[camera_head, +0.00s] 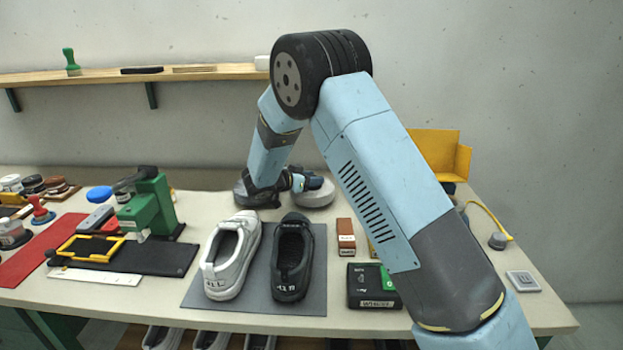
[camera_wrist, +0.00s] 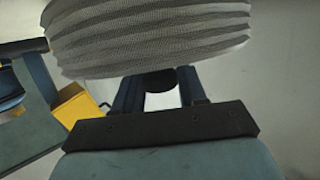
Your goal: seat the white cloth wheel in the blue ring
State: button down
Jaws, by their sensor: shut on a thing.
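The white cloth wheel (camera_wrist: 150,38) fills the top of the wrist view, with its ribbed cloth layers showing. My gripper (camera_wrist: 160,88) is shut on it, with a dark round part between the two fingers. In the head view my gripper (camera_head: 297,183) is low over the back of the table, and a pale grey rounded thing beside it (camera_head: 318,196) looks like the wheel. I cannot make out the blue ring for certain. A bluish part (camera_wrist: 9,88) shows at the left edge of the wrist view, but I cannot tell what it is.
A white shoe (camera_head: 232,255) and a black shoe (camera_head: 292,258) stand on a grey mat (camera_head: 254,301) in front of my gripper. A green press (camera_head: 150,206) stands left.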

jog(key=c, duration=0.9)
grip_release()
jog(key=v, duration=1.1)
